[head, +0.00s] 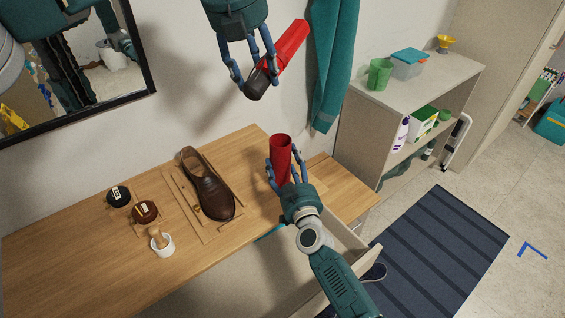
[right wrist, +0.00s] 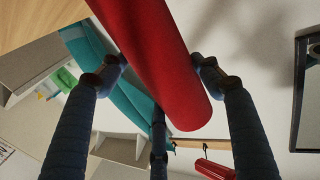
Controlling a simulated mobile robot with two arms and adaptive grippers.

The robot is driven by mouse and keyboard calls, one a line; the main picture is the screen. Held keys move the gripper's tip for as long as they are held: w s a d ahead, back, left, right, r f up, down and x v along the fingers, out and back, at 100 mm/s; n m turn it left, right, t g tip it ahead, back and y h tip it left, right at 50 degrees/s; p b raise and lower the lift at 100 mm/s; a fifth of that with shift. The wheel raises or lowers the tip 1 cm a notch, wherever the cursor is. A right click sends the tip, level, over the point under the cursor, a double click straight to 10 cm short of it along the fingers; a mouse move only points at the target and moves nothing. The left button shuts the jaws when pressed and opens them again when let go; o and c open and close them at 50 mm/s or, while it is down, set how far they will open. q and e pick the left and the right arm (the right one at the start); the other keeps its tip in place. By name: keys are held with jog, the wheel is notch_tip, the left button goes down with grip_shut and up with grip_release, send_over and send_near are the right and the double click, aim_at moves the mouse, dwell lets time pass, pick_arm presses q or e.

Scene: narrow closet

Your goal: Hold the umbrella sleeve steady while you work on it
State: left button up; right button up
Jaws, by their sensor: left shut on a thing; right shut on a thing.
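The red umbrella sleeve (head: 280,150) stands roughly upright, a little above or on the bench top; I cannot tell which. My right gripper (head: 284,170) is shut around its lower part. In the right wrist view the sleeve (right wrist: 165,60) runs diagonally between the fingers. My left gripper (head: 252,84) is higher, near the wall, shut on the black end of a folded red umbrella (head: 290,44). The umbrella is tilted, its red end up and to the right, apart from the sleeve. Its red part also shows at the bottom of the right wrist view (right wrist: 214,169).
On the wooden bench (head: 85,245) are a brown shoe (head: 207,185), two small jars and a brush in a white cup (head: 161,243). An open drawer (head: 345,240) juts out below. A teal cloth (head: 332,70) hangs by the shelf unit (head: 420,85). A striped mat (head: 440,255) lies on the floor.

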pick_arm(q)
notch_tip(320, 180, down, 6)
dwell(0.7)
jog(key=o, duration=1.2)
jog(key=shift+c, duration=0.2)
jog(key=shift+f, duration=0.1)
jog(key=v, duration=1.2)
jog(key=shift+s, duration=0.15)
pick_arm(e)
jog(key=o, duration=1.2)
